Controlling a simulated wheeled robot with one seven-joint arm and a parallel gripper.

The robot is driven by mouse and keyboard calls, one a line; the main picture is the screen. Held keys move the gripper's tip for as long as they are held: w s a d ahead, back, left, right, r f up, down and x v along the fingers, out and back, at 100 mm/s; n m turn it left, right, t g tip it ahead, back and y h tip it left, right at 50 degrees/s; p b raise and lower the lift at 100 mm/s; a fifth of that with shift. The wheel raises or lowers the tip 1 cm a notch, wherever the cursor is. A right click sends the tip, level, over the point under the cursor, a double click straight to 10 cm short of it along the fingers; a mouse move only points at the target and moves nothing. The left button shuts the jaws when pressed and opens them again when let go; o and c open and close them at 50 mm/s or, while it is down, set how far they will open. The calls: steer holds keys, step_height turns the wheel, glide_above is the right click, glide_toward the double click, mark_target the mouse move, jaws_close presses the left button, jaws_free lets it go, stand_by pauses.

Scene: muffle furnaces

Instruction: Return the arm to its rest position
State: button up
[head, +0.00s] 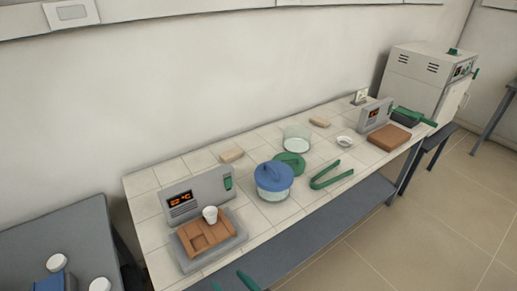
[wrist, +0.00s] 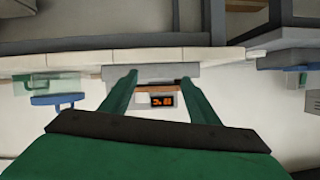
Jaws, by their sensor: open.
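My gripper (wrist: 150,85) shows in the wrist view as two green fingers, spread apart with nothing between them. In the head view only its green fingertips (head: 236,284) show at the bottom edge, in front of the bench's near edge. The rest of my arm is out of the head view. Beyond the fingers, the wrist view shows a grey unit with an orange display (wrist: 162,101). The wrist picture appears upside down.
The tiled bench (head: 160,235) carries a balance-like unit (head: 197,196) with a brown tray (head: 222,240) and white crucible (head: 210,214), a blue-lidded jar (head: 273,176), green tongs (head: 330,175) and a brown block (head: 389,138). A furnace (head: 418,80) stands far right. Open floor (head: 400,240) lies at right.

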steer(key=s+d+f+m+t+h, duration=0.1)
steer(key=s+d+f+m+h, duration=0.2)
steer(key=s, duration=0.3)
steer(key=s+d+f+m+t+h, duration=0.1)
steer(key=s+d+f+m+h, duration=0.25)
steer(key=s, duration=0.25)
steer(key=s+r+t+h, duration=0.1)
steer(key=s+r, duration=0.3)
steer(key=s, duration=0.3)
steer(key=s+d+r+n+t+h, duration=0.1)
steer(key=s+r, duration=0.3)
steer(key=s, duration=0.3)
steer(key=shift+d+r+t, duration=0.25)
steer(key=shift+r+t, duration=0.05)
